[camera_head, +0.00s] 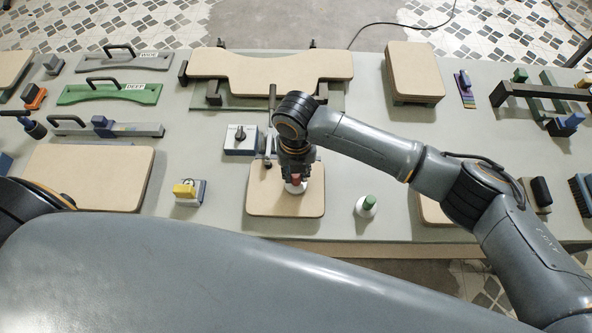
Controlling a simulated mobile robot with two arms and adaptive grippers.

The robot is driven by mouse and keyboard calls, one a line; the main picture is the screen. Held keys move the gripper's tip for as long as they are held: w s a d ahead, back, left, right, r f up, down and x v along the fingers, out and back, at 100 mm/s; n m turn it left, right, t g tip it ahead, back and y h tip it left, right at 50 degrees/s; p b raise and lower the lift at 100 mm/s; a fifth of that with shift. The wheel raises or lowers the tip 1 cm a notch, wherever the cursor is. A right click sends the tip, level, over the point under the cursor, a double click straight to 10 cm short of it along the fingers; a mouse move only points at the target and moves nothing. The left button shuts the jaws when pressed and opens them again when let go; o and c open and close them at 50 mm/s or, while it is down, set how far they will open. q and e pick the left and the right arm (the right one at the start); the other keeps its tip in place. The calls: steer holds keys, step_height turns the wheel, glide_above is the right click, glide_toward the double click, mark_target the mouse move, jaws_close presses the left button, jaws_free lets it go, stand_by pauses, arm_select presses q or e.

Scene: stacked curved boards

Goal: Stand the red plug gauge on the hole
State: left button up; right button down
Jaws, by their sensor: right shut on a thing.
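The red plug gauge (295,187) has a red grip and a pale base. It is over the small curved board (261,201) at the front middle of the table. My right gripper (295,178) reaches down from above and is shut on the gauge's red top. The hole does not show; the gauge and gripper may cover it. I cannot tell whether the base touches the board. A similar gauge with a green top (366,206) stands on the table to the right. My left gripper is not in view.
A white box with a dark knob (240,139) and a yellow-topped block (189,191) stand left of the board. A large board (88,178) lies farther left. A shaped board (270,66) rests on a fixture at the back. The table front edge is close.

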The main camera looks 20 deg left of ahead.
steer(key=c, duration=1)
jaws_free()
steer(key=shift+r, duration=0.15)
step_height(320, 180, up, 12)
steer(key=shift+f, duration=0.1)
